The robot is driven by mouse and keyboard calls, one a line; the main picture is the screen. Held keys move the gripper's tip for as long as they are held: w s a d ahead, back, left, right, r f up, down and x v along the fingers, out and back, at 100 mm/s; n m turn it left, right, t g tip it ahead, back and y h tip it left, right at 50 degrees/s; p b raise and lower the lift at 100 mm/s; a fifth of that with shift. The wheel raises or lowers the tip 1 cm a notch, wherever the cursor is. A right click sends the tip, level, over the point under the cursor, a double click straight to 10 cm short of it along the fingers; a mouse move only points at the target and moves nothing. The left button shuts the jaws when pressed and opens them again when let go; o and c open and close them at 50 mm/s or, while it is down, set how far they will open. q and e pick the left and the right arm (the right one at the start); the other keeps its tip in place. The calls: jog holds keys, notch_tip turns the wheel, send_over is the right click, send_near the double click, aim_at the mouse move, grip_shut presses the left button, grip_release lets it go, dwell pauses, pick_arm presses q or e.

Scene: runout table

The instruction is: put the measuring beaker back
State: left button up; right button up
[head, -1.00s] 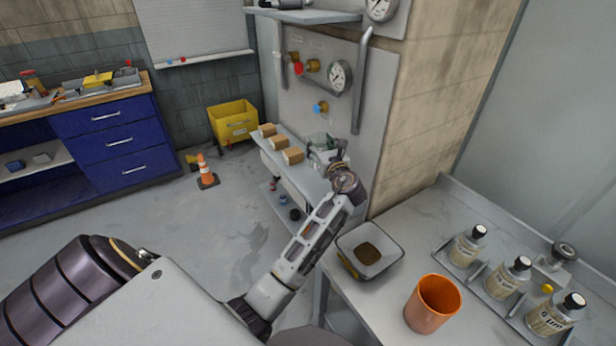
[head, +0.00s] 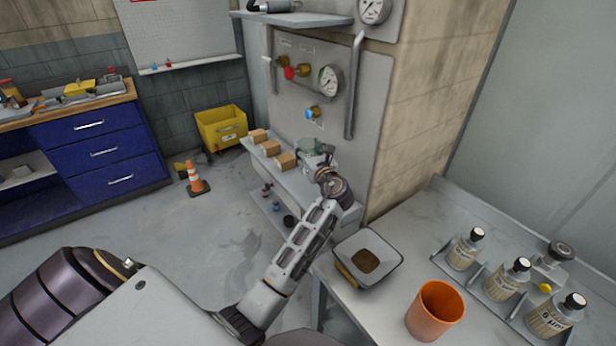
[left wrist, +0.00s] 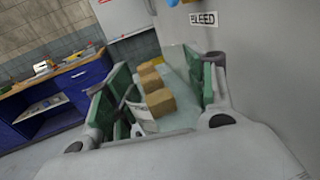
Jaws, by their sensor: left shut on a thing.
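My left gripper (head: 317,150) is at the narrow wall shelf (head: 291,179) below the gauge panel. In the left wrist view its green-padded fingers (left wrist: 160,92) stand apart on either side of a clear, see-through object, which I take to be the measuring beaker (left wrist: 178,62). In the head view the beaker (head: 309,146) is a small greenish, glassy shape at the fingers, partly hidden by them. I cannot tell whether its base touches the shelf. My right gripper is not in view.
Several tan blocks (head: 270,147) stand in a row on the shelf, left of the gripper. The panel (head: 343,124) with valves and a gauge is close on the right. A table at right holds a square bowl (head: 368,258), an orange cup (head: 436,311) and labelled bottles (head: 466,250).

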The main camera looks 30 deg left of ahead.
pick_arm(q)
jog(key=shift+f, duration=2.3)
jog(key=shift+f+b, duration=0.3)
jog(key=shift+f, duration=1.6)
jog(key=shift+f, duration=0.1)
jog(key=o, duration=1)
jog(key=v, duration=1.2)
jog(key=shift+s+b, duration=0.1)
jog(key=shift+b, duration=0.25)
